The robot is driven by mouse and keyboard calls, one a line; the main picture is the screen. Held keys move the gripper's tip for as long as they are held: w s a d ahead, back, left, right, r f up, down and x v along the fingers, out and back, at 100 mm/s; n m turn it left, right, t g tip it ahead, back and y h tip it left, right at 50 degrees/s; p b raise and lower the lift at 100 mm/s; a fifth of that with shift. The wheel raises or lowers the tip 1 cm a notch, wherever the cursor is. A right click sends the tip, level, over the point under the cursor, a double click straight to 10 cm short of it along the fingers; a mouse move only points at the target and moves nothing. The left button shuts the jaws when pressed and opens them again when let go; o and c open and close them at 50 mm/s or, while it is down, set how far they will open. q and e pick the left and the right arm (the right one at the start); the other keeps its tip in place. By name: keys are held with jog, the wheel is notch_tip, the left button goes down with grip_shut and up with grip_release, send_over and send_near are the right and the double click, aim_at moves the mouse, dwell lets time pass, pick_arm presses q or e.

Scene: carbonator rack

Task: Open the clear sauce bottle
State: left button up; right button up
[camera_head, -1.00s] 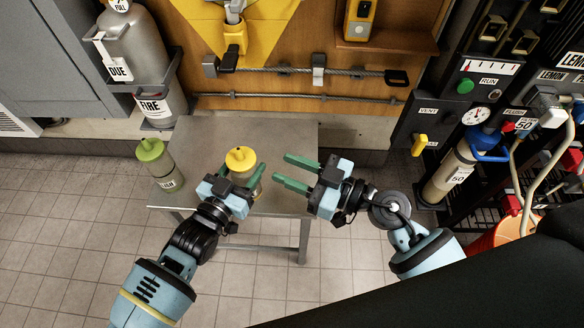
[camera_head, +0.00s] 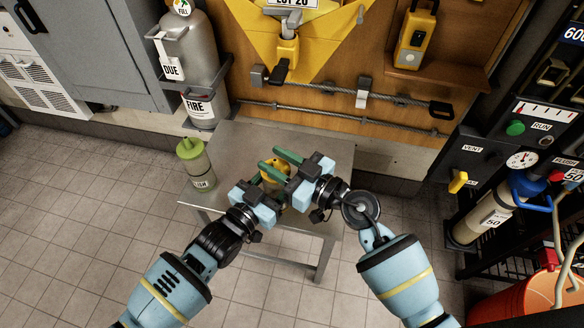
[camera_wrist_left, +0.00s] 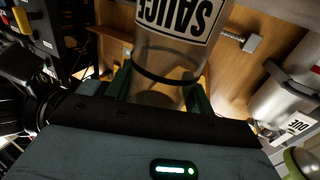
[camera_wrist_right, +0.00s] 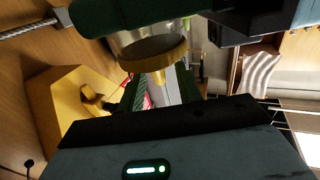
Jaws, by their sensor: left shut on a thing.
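The clear sauce bottle (camera_wrist_left: 168,62) has a black band and a white SAUCE label in the left wrist view. My left gripper (camera_wrist_left: 160,92) is shut on its body, one green finger on each side. Its yellow cap (camera_wrist_right: 160,66), with a pointed nozzle, shows in the right wrist view and partly in the head view (camera_head: 277,174). My right gripper (camera_head: 269,160) is open, its two green fingers apart over the cap. The nozzle points in between these fingers in the right wrist view; I cannot tell whether they touch it. The grippers hide most of the bottle in the head view.
A second bottle (camera_head: 197,168) with a green cap stands on the left side of the metal table (camera_head: 235,140). A rail with a cable (camera_head: 330,88) runs along the wooden wall behind. The right-hand rack holds gauges and a cylinder (camera_head: 489,216).

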jog(key=shift+w+a, duration=0.2)
jog(key=shift+a, duration=0.05)
jog(key=shift+c, duration=0.2)
grip_shut()
jog(key=shift+r, duration=0.15)
dwell(0.6)
jog(key=shift+r, duration=0.95)
jog(key=shift+r, duration=0.15)
